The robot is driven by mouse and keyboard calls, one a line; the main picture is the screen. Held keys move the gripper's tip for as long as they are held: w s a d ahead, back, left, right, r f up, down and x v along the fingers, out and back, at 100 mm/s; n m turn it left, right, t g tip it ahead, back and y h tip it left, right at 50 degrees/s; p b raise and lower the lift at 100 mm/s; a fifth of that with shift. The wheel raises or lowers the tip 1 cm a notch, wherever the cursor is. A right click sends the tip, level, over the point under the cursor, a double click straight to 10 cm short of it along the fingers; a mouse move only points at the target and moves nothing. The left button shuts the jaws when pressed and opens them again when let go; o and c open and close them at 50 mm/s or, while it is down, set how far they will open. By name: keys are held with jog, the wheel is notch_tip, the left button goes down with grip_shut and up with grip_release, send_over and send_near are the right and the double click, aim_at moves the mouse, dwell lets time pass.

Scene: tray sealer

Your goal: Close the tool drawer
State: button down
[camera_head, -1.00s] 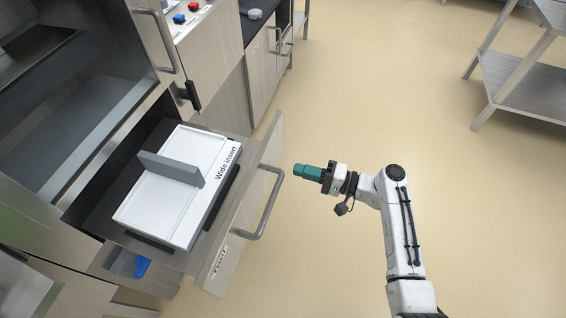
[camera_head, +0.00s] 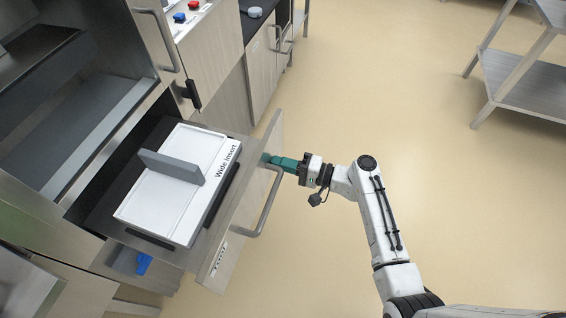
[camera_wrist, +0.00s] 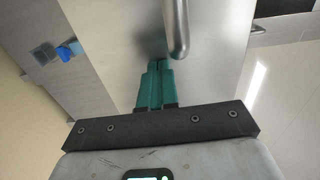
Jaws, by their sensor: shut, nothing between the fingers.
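The tool drawer (camera_head: 238,209) stands pulled out from the machine, with a grey bar handle (camera_head: 266,208) on its front. A white tray marked "Wide insert" (camera_head: 208,196) with an upright grey plate lies in it. My gripper (camera_head: 268,160) has green fingers held together, empty, at the drawer front near the far end of the handle. In the wrist view the fingertips (camera_wrist: 158,66) are at the front panel (camera_wrist: 120,40), beside the handle (camera_wrist: 177,30). I cannot tell for sure whether they touch the panel.
A blue object (camera_head: 143,264) shows below the drawer's near side. Red and blue buttons (camera_head: 187,12) sit on the machine above. A metal shelf table (camera_head: 520,75) stands at the far right. The beige floor (camera_head: 400,80) between is clear.

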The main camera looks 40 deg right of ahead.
aim_at(174, 134)
jog(key=b+x, duration=0.8)
jog(key=x, duration=0.8)
jog(key=b+x, duration=0.8)
jog(key=x, duration=0.8)
jog(key=shift+f, duration=0.2)
jog(key=shift+w+a+r+b, duration=0.15)
jog(key=shift+w+a+b, duration=0.15)
jog(key=shift+w+b, duration=0.15)
jog(key=shift+r, duration=0.15)
jog(key=shift+a+r, duration=0.1)
jog(key=shift+r, duration=0.05)
